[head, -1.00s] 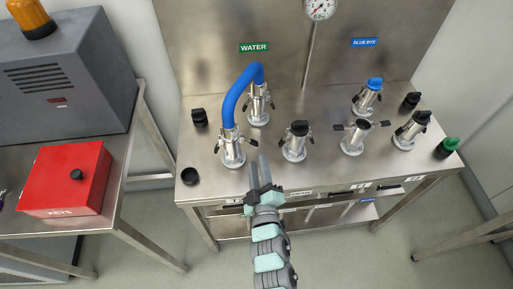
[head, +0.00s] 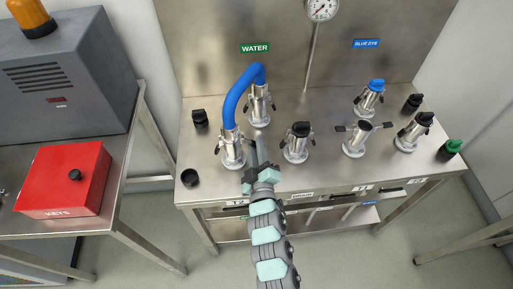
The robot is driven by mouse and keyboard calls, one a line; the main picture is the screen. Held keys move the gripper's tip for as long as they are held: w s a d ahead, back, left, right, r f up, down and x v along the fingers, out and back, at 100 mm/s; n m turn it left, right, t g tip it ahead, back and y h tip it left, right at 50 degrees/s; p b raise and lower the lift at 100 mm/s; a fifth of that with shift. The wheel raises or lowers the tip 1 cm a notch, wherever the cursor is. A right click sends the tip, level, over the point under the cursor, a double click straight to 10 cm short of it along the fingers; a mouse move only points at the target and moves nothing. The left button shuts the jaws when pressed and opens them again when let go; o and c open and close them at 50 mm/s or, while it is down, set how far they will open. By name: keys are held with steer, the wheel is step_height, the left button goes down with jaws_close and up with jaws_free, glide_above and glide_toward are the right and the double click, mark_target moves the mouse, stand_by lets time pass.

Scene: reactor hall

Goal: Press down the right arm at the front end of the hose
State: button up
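The blue hose (head: 232,97) arches between two upright steel couplings below the WATER label. Its front end sits in the front coupling (head: 233,153), and its far end is in the rear coupling (head: 259,104). The front coupling's left arm (head: 218,147) sticks out and slopes down. Its right arm is at the tips of my gripper, which largely hide it. My gripper (head: 258,153) is just right of the front coupling. The view does not show whether its fingers touch the arm, or whether there is a gap between them.
Right of my gripper stands a black-capped coupling (head: 298,143). Farther right are an open-topped coupling (head: 356,140), a blue-capped one (head: 370,98) and a tilted black-capped one (head: 413,132). A black cap (head: 190,177) lies at the front left. A red KEYS box (head: 66,180) is on the left table.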

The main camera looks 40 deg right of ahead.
jaws_close()
steer(key=shift+f, duration=0.1)
steer(key=shift+w+a+f+m, duration=0.1)
steer(key=shift+a+f+m, duration=0.1)
steer(key=shift+m, duration=0.35)
steer(key=shift+w+a+f+m, duration=0.1)
steer(key=shift+f+m, duration=0.05)
steer(key=shift+m, duration=0.4)
steer(key=m, duration=0.1)
steer(key=w+a+m+p, duration=0.1)
steer(key=m, duration=0.1)
steer(key=shift+f, duration=0.4)
steer(key=shift+o, duration=1.2)
jaws_free()
steer(key=shift+s, duration=0.15)
